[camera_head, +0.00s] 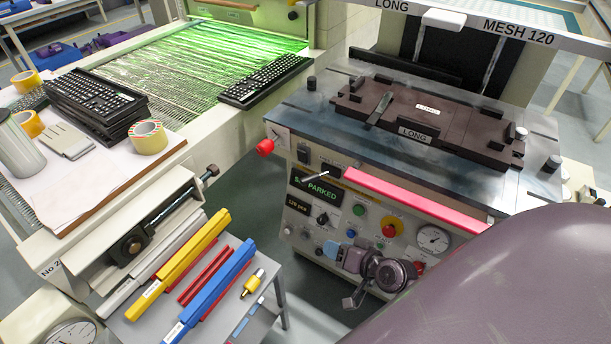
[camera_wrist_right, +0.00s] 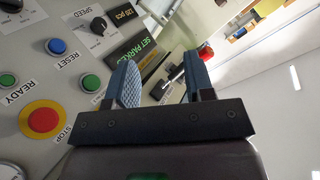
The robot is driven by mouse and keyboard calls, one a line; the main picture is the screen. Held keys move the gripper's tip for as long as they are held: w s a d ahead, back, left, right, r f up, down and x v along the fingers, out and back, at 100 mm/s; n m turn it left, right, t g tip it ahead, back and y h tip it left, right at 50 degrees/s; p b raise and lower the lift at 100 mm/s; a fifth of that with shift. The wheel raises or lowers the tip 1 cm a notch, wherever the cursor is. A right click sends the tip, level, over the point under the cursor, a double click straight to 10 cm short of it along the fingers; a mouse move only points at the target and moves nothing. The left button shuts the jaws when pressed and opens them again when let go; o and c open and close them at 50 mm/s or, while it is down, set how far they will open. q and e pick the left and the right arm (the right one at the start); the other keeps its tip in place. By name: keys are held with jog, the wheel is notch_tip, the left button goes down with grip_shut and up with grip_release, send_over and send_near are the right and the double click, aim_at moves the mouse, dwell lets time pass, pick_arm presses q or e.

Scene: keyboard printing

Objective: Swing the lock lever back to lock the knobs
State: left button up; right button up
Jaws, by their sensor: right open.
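The lock lever (camera_head: 315,179) is a thin silver rod on the press front. It sticks out to the left from a small dark block, just above the display reading PARKED. My right gripper (camera_head: 350,281) is open and empty in front of the control panel, below and to the right of the lever. My left gripper is out of view.
The panel (camera_head: 345,222) carries buttons, a dial and a gauge close around my right gripper. A pink bar (camera_head: 415,199) runs along the press front above it. Yellow and blue bars (camera_head: 212,292) lie on a stand at left. The space before the lever looks clear.

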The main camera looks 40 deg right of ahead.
jog(key=w+d+m+t, duration=0.1)
jog(key=w+d+m, duration=0.15)
jog(key=w, duration=0.25)
jog(key=m+t+b, duration=0.1)
jog(key=m+t, duration=0.2)
jog(key=m, duration=0.4)
send_near(314, 178)
jog(key=w+f, duration=0.1)
jog(key=w, duration=0.1)
jog(key=w+a, duration=0.2)
jog(key=w, duration=0.8)
jog(key=shift+w+f, duration=0.3)
jog(key=shift+f, duration=0.2)
jog(key=shift+m, duration=0.25)
grip_shut()
